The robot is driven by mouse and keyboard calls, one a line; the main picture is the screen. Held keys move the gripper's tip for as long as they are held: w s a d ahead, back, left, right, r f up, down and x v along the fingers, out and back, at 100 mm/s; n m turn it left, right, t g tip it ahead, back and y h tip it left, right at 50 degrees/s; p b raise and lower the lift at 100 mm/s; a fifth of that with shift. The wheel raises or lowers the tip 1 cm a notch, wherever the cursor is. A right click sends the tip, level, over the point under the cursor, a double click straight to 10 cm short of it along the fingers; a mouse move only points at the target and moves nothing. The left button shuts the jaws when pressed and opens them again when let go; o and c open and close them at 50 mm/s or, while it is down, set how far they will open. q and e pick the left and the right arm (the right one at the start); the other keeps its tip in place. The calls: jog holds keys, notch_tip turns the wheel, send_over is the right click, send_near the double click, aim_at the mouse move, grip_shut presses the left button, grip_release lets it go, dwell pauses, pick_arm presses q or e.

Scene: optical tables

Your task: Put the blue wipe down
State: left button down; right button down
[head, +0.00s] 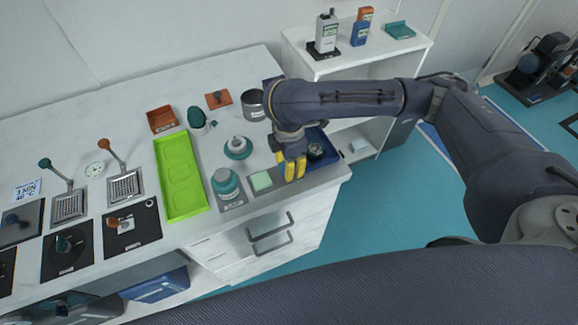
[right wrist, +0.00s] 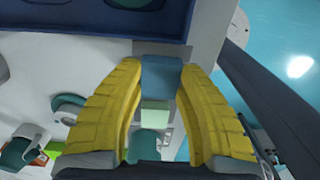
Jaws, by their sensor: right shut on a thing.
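The blue wipe (right wrist: 161,77) is a small flat blue piece between the yellow fingertips of my right gripper (right wrist: 162,90) in the right wrist view. The gripper is shut on it. In the head view my right gripper (head: 290,168) points down over the front right part of the counter, just right of a pale green wipe (head: 261,181); the blue wipe is hidden there. The green wipe also shows in the right wrist view (right wrist: 155,113), beyond the blue one. I cannot tell whether the blue wipe touches the counter. My left gripper is not in view.
A dark blue tray (head: 330,155) lies right of my gripper. A teal-topped jar (head: 226,184) stands left of the green wipe, with a bright green tray (head: 168,182) beyond. The counter's front edge is close. A grey metal cup (head: 252,103) stands behind.

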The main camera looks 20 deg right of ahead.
jog(key=shift+f, duration=0.45)
jog(key=shift+f, duration=0.15)
jog(key=c, duration=1)
grip_release()
notch_tip(320, 180, up, 12)
dwell(0.3)
